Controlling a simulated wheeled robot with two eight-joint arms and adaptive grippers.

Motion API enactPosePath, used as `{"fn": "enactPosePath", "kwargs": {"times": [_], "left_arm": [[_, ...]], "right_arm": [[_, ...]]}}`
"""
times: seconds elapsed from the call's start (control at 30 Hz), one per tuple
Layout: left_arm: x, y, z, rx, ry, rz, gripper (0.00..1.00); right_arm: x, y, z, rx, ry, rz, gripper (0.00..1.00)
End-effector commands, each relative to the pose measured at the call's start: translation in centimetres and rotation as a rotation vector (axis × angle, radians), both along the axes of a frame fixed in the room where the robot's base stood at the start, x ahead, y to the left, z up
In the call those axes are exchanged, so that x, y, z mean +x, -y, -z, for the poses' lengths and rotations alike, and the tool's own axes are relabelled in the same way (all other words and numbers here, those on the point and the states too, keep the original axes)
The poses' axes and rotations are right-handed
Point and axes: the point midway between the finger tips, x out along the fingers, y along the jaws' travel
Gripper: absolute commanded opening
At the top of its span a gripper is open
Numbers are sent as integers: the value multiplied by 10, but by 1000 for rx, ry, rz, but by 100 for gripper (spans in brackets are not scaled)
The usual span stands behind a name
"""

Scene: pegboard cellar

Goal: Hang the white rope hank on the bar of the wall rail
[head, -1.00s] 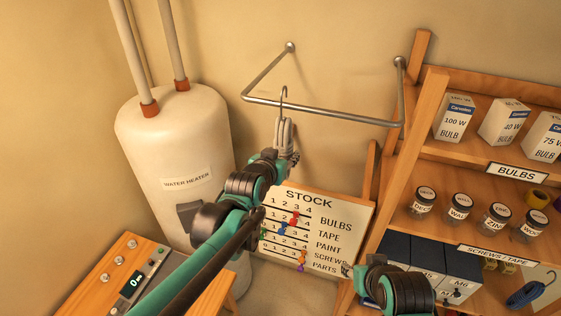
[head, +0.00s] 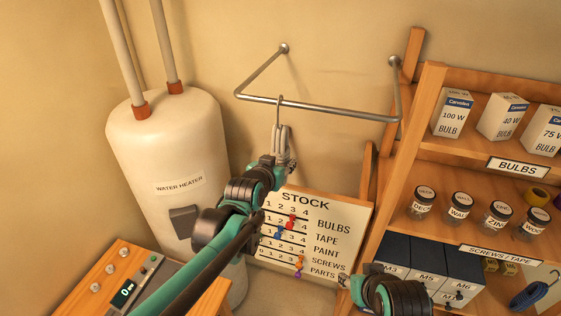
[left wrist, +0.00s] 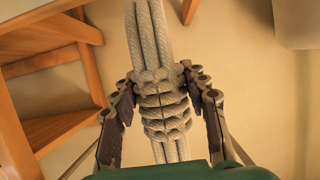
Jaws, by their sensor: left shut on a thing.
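The white rope hank (head: 281,137) is upright, with a metal hook (head: 280,104) at its top. The hook's bend shows just over the bar (head: 325,110) of the wall rail; I cannot tell whether it touches. My left gripper (head: 284,160) is shut on the hank below the hook. In the left wrist view the fingers (left wrist: 163,110) are on both sides of the hank's wrapped middle (left wrist: 163,100); the hook is out of that view. Of my right gripper, a small part (head: 345,282) shows low in the head view, its jaws unclear.
The water heater (head: 165,150) stands left of the rail. A wooden shelf (head: 432,100) with bulb boxes and jars is at the right. The stock board (head: 340,212) is on the wall below the rail. A bench (head: 95,265) is at lower left.

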Motion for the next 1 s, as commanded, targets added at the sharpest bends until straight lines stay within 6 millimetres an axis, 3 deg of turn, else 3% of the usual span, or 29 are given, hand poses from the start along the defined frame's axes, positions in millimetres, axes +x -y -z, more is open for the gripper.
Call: {"fn": "enactPosePath", "kwargs": {"times": [0.13,0.17,0.23,0.67,1.0], "left_arm": [[0,0,-1,0,1,0,6],[0,0,-1,0,1,0,52],[0,0,-1,0,1,0,68],[-7,-2,-3,0,0,0,68],[-62,-20,-26,1,0,0,68]], "right_arm": [[0,0,0,0,0,0,40],[0,0,0,0,0,0,40],[0,0,0,0,0,0,40],[0,0,0,0,0,0,40],[0,0,0,0,0,0,40]]}}
